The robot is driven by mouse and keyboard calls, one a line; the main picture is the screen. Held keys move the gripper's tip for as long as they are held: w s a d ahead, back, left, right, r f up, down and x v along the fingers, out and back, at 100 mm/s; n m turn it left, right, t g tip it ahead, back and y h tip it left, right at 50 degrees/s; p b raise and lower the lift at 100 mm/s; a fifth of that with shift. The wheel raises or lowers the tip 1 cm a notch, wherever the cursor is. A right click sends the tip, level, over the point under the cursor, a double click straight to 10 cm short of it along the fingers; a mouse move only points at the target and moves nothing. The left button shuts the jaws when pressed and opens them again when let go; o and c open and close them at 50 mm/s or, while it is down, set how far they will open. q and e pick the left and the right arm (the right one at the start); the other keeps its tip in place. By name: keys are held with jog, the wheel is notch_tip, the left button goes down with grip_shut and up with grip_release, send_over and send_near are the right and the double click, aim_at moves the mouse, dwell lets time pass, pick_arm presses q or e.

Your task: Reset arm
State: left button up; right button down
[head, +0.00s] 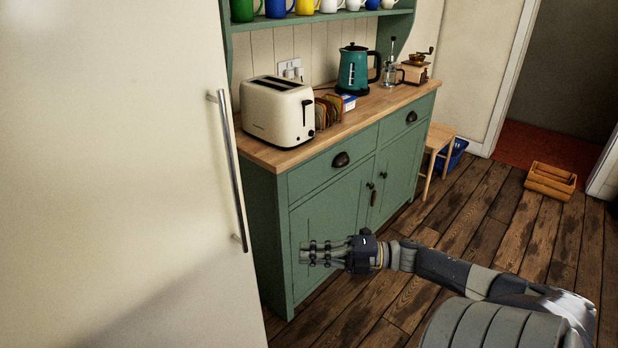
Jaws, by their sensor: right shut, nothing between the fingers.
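My right gripper (306,253) is shut and empty. It shows in the head view in front of the lower doors of the green cabinet (327,215), with its fingers pointing left. My right arm reaches in from the lower right, bent at the elbow. My left gripper is not in view.
A cream fridge door (110,170) with a long metal handle (228,170) fills the left. A toaster (278,110), teal kettle (354,70) and coffee grinder (416,70) stand on the wooden worktop (270,157). A stool (437,142) and wooden crate (550,181) stand beyond; the plank floor between is clear.

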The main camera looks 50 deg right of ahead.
jog(key=shift+s+d, duration=0.25)
jog(key=shift+s, duration=0.1)
jog(key=s+d+f+m+h, duration=0.1)
jog(key=d+f+m+h, duration=0.2)
jog(key=f, duration=0.4)
jog(key=s+d+f+m+h+p, duration=0.1)
jog(key=f+m+h, duration=0.2)
jog(key=f+m, duration=0.25)
jog(key=s+d+f+m+h, duration=0.1)
jog(key=d+f+m+h, duration=0.15)
jog(key=f, duration=0.45)
jog(key=s+a+f+m+g+h, duration=0.2)
jog(key=s+f+m, duration=0.25)
jog(key=f, duration=0.35)
jog(key=s+a+f+m+g+h, duration=0.25)
jog(key=s+f, duration=0.25)
jog(key=f, duration=0.4)
jog(key=s+a+f+m+g+p, duration=0.1)
jog(key=s+a+f+g, duration=0.3)
jog(key=s+a+f, duration=0.4)
jog(key=s+a+f+m+g+y, duration=0.1)
jog(key=s+a+f+m+g, duration=0.3)
jog(key=s+a, duration=1)
notch_tip(320, 180, down, 4)
jog(key=shift+s+r+m+p, duration=0.15)
jog(key=shift+m+p, duration=0.15)
jog(key=shift+p, duration=0.05)
